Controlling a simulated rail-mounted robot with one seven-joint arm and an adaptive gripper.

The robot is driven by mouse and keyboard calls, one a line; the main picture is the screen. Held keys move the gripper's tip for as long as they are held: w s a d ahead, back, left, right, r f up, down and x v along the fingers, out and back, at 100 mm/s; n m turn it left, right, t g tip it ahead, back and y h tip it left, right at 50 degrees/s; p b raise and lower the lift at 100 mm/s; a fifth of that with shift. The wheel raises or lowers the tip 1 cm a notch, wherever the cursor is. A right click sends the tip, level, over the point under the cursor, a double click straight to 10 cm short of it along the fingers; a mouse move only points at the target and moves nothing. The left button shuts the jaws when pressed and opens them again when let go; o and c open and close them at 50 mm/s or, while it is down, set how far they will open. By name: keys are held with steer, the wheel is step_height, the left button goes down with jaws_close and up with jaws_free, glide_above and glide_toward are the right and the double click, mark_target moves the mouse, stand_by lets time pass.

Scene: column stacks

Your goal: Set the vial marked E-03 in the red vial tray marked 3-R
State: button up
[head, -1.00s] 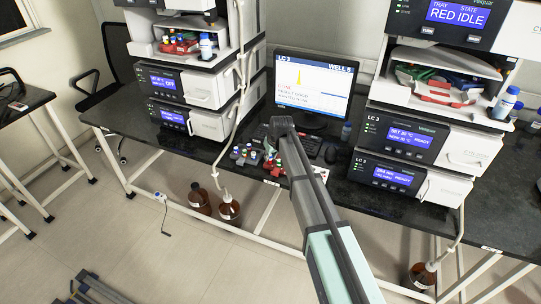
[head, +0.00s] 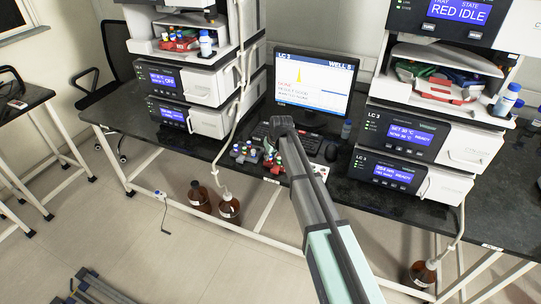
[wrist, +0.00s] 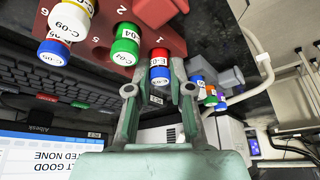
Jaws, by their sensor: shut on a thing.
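My gripper (wrist: 160,90) is shut on a vial with a blue cap (wrist: 161,75), whose small label appears to read E-03. The vial's dark body shows between the fingers. A red-capped vial (wrist: 159,54) stands right beside it. In the head view my gripper (head: 279,128) is over the bench in front of the monitor, and the held vial is hard to make out. A red tray (head: 440,91) lies on the open shelf of the right instrument stack, marked LC 3; its own marking is not readable.
A numbered red rack (wrist: 95,40) holds several capped vials, including C-09 and C-04. A keyboard (wrist: 50,90) and monitor (head: 312,85) are close by. Grey blocks with vials (head: 243,153) stand on the bench. The left stack also holds a red tray (head: 178,45).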

steer(key=o, duration=0.9)
steer(key=shift+r, duration=0.1)
